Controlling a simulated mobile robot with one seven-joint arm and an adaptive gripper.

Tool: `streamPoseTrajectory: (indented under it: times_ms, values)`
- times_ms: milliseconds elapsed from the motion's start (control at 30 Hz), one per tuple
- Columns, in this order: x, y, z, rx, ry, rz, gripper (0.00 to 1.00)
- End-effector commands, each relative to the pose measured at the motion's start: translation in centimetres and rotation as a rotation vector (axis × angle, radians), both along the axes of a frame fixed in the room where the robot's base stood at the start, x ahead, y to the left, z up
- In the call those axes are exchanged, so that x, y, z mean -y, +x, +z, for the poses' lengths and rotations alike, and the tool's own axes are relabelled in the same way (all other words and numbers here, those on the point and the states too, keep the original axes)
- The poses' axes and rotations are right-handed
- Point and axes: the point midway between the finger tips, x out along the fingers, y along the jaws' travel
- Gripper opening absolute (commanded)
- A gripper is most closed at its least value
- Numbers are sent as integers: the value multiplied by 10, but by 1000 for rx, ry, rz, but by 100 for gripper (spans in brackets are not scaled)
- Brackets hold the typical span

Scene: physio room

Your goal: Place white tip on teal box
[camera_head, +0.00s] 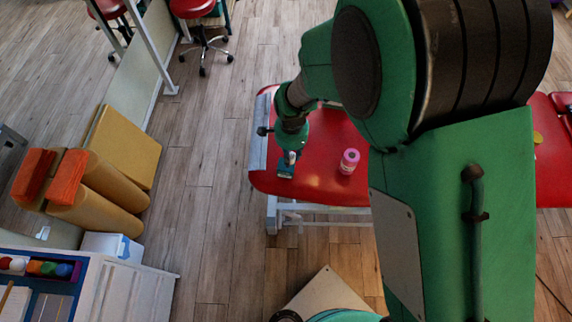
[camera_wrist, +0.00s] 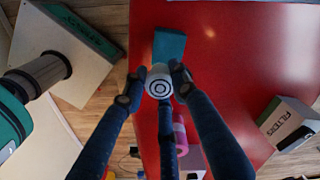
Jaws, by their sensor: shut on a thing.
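The white tip (camera_wrist: 159,82) is a small round piece with dark rings on its face. My gripper (camera_wrist: 158,80) is shut on it, one finger on each side. The teal box (camera_wrist: 170,46) lies on the red table just beyond the tip in the wrist view. In the head view the teal box (camera_head: 286,170) is at the table's near left corner, directly below my gripper (camera_head: 291,152). The white tip shows there as a small pale spot between fingers and box. I cannot tell whether it touches the box.
A pink bottle (camera_head: 349,161) stands on the red table (camera_head: 325,185) to the right of my gripper. A box marked FILTERS (camera_wrist: 288,122) shows at the right in the wrist view. The table's left and near edges are close to the teal box.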

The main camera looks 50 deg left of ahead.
Motion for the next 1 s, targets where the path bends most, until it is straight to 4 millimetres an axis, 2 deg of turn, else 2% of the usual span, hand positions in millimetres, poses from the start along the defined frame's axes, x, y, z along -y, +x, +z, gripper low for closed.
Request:
streamPoseTrajectory:
  times_ms: [400,600,800,1000]
  values:
    - [74,-51,1,-1,0,-47,9]
    - [102,-69,-1,-1,0,-65,9]
    - [116,-77,-2,-1,1,-75,9]
    - [118,-79,-2,-1,1,-77,9]
